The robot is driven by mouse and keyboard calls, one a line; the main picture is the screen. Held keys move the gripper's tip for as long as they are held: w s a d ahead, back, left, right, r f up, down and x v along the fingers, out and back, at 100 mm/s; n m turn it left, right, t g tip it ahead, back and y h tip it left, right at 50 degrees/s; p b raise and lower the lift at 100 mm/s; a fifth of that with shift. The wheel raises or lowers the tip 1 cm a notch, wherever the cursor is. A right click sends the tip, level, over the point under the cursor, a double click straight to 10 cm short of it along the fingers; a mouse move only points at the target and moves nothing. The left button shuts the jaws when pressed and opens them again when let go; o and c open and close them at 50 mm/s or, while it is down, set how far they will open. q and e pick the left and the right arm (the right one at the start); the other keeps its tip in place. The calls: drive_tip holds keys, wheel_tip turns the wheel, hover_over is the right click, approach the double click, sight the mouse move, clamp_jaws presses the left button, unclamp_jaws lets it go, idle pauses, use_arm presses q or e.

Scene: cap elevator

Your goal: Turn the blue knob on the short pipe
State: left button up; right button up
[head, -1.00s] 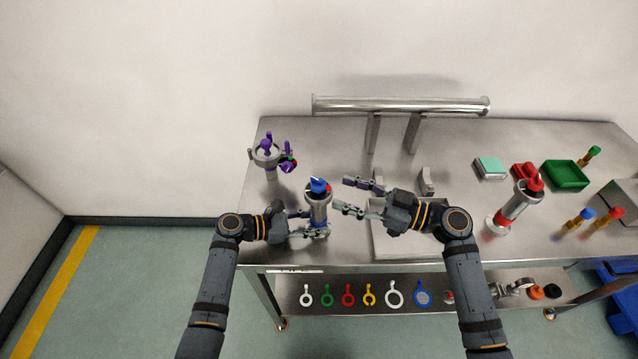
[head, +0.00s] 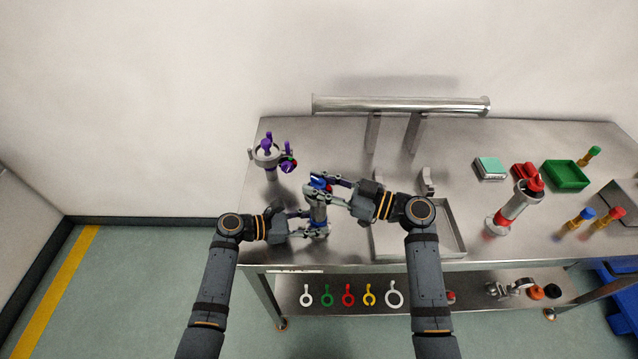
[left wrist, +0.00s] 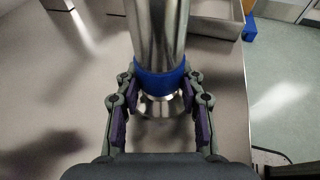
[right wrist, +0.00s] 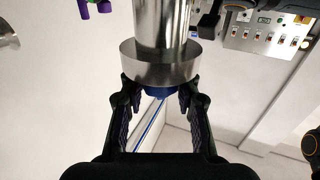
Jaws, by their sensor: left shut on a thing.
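The short pipe (head: 317,210) stands upright near the table's left front, with the blue knob (head: 318,184) on top. My left gripper (head: 316,226) is shut on the pipe's lower part; the left wrist view shows its fingers at both sides of the blue band (left wrist: 161,82). My right gripper (head: 316,188) is at the pipe's top, coming from the right. In the right wrist view its open fingers lie on either side of the blue knob (right wrist: 159,92), with gaps visible. The fingers partly cover the knob in the head view.
A stand with purple knobs (head: 267,153) is behind on the left. A grey tray (head: 455,226) lies on the right, partly under my right arm. A long horizontal pipe (head: 400,105) is at the back.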

clamp_jaws()
drive_tip(key=shift+m+t+h, duration=0.5)
drive_tip(key=shift+m+t, duration=0.3)
drive_tip(key=shift+t, duration=0.3)
drive_tip(key=o, duration=0.8)
unclamp_jaws()
drive_tip(key=v, duration=1.2)
